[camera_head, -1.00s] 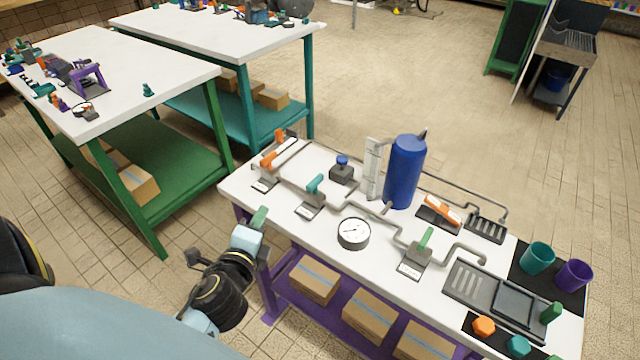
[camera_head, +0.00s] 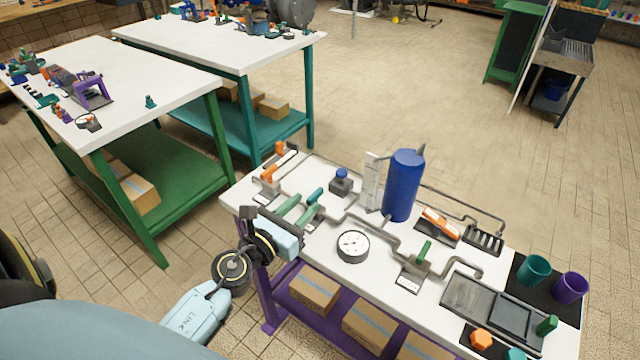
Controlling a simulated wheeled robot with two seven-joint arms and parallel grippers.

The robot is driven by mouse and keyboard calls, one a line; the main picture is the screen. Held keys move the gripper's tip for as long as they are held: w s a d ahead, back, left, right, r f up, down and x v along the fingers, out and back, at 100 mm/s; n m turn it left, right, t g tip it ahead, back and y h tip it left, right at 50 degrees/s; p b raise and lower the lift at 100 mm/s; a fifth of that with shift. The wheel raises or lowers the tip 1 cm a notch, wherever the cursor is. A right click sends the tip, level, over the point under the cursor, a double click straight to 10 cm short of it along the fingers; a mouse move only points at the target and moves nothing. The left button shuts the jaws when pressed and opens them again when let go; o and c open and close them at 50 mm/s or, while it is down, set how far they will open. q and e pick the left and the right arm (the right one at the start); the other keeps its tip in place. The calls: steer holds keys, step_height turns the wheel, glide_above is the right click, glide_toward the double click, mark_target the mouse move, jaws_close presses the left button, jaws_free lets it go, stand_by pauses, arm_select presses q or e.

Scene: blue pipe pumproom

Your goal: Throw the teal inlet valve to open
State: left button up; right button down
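The teal inlet valve's handle (camera_head: 315,194) shows near the left part of the pipe bench, tilted up toward the far right. Its grey base is mostly hidden behind my gripper. My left gripper (camera_head: 307,204) reaches over the bench's left front edge. Its two green fingers are apart, with their tips close to the near side of the teal handle. I cannot tell whether they touch it. Nothing shows between the fingers. My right gripper is not in view.
An orange-handled valve (camera_head: 270,172) stands left of the teal one. A dark block with a blue cap (camera_head: 341,180), a blue tank (camera_head: 403,186), a white gauge (camera_head: 353,246) and a green-handled valve (camera_head: 422,254) are nearby. Pipes run between them along the white bench top (camera_head: 318,250).

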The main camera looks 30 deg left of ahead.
mark_target(322, 188)
arm_select(q)
steer(key=w, duration=0.6)
steer(key=shift+w+d, duration=0.3)
steer(key=shift+w, duration=0.1)
jaws_close()
